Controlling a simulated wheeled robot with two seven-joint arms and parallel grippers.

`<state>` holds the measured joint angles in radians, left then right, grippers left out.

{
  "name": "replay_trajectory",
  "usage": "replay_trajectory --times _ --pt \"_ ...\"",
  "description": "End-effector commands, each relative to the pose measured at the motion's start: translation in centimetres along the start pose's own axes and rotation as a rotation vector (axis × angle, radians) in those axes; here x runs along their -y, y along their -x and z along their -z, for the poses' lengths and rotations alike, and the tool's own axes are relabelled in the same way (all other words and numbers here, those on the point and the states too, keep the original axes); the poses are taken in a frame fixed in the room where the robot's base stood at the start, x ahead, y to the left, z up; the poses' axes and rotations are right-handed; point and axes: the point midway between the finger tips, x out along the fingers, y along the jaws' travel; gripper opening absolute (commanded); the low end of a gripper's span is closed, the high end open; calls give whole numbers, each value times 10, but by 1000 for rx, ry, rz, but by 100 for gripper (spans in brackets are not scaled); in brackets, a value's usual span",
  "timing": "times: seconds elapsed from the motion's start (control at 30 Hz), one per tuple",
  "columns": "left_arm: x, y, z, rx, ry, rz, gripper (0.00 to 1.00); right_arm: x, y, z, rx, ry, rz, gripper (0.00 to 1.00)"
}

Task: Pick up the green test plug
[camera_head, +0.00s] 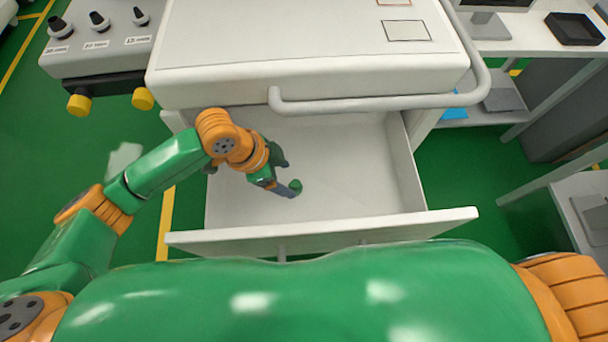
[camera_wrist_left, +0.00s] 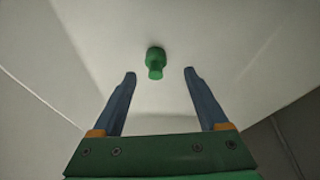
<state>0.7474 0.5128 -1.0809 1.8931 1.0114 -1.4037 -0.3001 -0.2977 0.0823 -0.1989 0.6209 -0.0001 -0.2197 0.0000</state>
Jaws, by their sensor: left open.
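The green test plug (camera_head: 296,186) lies on the floor of the open white drawer (camera_head: 350,165). In the left wrist view the plug (camera_wrist_left: 155,62) is a small green piece with a wider head and a narrower end. My left gripper (camera_head: 282,188) reaches down into the drawer close to the plug. In the left wrist view its two blue fingers (camera_wrist_left: 160,76) are spread apart and empty. The plug shows just beyond the fingertips, roughly centred between them. I cannot tell the exact height of the fingers above the drawer floor. My right gripper is not in view.
The white cart top (camera_head: 310,45) and its grey handle (camera_head: 375,103) overhang the drawer's back. The drawer front (camera_head: 320,232) and side walls bound the space. A panel with knobs (camera_head: 100,40) is at left. A shelf with a black tray (camera_head: 574,28) is at right.

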Motion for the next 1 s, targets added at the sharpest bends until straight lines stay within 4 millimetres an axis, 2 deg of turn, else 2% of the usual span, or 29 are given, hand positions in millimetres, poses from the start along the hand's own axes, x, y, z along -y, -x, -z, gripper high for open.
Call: replay_trajectory --times 0.1,0.2,0.47,0.57,0.77,1.0 --pt "-4 -28 -4 -1 1 -2 77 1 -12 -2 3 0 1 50" --pt "-4 -44 -4 -3 0 0 77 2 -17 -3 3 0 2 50" --pt "-4 -49 -3 -4 -1 2 77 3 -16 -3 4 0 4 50" --pt "-4 -49 -3 -4 -1 2 55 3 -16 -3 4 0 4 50" --pt "-4 -49 -3 -4 0 2 1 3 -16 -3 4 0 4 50" --pt "-3 -48 -2 -4 0 2 0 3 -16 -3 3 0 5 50"
